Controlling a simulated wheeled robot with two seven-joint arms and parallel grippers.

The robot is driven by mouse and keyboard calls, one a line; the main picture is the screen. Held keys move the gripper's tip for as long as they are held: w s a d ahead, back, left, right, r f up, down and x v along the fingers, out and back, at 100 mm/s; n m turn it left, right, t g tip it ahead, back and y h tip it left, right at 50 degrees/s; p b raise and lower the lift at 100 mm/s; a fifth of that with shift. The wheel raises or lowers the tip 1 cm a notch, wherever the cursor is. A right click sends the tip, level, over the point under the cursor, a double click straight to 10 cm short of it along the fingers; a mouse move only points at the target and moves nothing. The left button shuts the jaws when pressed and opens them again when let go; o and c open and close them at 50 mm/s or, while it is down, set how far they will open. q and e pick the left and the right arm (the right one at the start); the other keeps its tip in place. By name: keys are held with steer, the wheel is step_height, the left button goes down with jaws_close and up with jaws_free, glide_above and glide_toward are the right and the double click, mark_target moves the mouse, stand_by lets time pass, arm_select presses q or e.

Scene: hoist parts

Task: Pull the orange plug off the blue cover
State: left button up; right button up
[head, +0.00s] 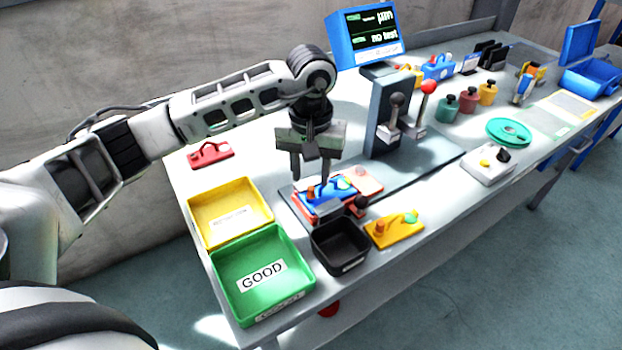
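The blue cover (341,194) lies on a red-orange part on a grey plate on the bench, below my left gripper. The orange plug (311,193) stands at the left end of the blue cover, and a green knob (345,183) sits at its other end. My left gripper (310,180) points down with its two fingers apart. The plug shows just below and between the fingertips, and the gripper appears to hold nothing. The exact height gap between fingertips and plug is hard to tell. My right gripper is not in view.
A black bin (340,263), a green GOOD tray (225,281) and a yellow tray (192,222) stand close by. A yellow cover (386,240) lies at the front edge. A test stand with levers (386,105) rises behind right. A red part (210,157) lies at left.

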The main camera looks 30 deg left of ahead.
mark_target(311, 188)
arm_select(q)
steer(key=shift+f, duration=1.75)
jaws_close()
